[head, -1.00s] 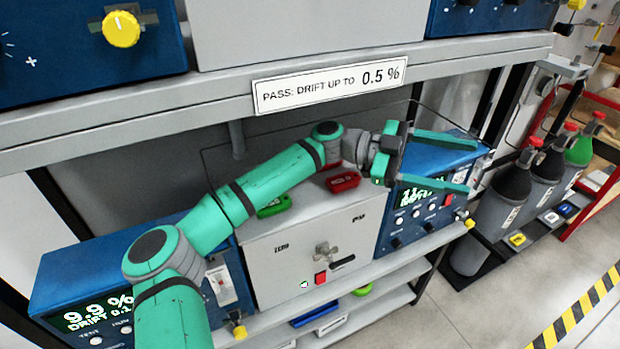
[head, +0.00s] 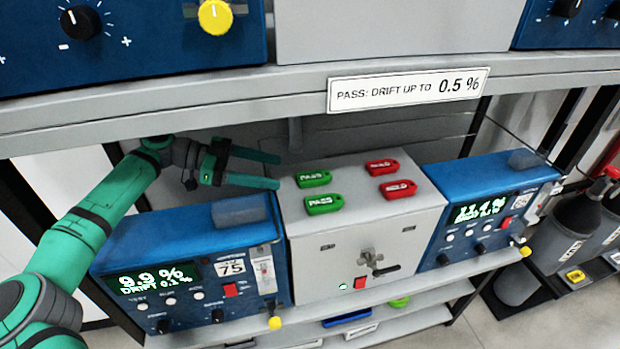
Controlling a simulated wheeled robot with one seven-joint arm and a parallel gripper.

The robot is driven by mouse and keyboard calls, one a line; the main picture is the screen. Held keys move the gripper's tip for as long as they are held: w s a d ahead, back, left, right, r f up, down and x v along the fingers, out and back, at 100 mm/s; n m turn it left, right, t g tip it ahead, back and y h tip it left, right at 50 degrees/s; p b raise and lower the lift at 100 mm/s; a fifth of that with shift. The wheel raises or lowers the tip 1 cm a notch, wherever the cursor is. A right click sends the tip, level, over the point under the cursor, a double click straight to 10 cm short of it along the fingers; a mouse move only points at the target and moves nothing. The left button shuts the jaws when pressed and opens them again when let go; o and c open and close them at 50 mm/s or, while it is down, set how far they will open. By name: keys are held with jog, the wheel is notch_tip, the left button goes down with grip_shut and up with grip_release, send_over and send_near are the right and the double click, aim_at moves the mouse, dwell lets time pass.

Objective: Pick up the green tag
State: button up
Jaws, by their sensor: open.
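Two green tags lettered PASS lie flat on top of the grey box: a rear one (head: 313,178) and a front one (head: 323,203). Two red tags lie to their right on the same box top, a rear one (head: 382,167) and a front one (head: 398,190); the front one's lettering seems to read HOLD. My gripper (head: 279,171) is open and empty, reaching in from the left. Its fingers point right, toward the green tags, above the left analyser's rear and the box's left edge. I cannot tell its exact height above the box.
The grey box (head: 400,228) stands between two blue analysers, left (head: 180,236) and right (head: 480,177). A shelf edge (head: 230,107) with a drift sign (head: 408,91) runs above. Gas cylinders (head: 572,225) stand at right.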

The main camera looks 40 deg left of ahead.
aim_at(313, 176)
jog(key=x, duration=0.3)
jog(key=shift+w+d, duration=0.1)
jog(key=shift+d, duration=0.1)
jog(key=shift+w+x, duration=0.15)
jog(key=shift+x, duration=1.25)
jog(key=shift+w+x, duration=0.15)
jog(key=shift+x, duration=1.3)
jog(key=shift+a+r, duration=0.15)
jog(key=shift+a, duration=0.05)
jog(key=shift+c, duration=0.6)
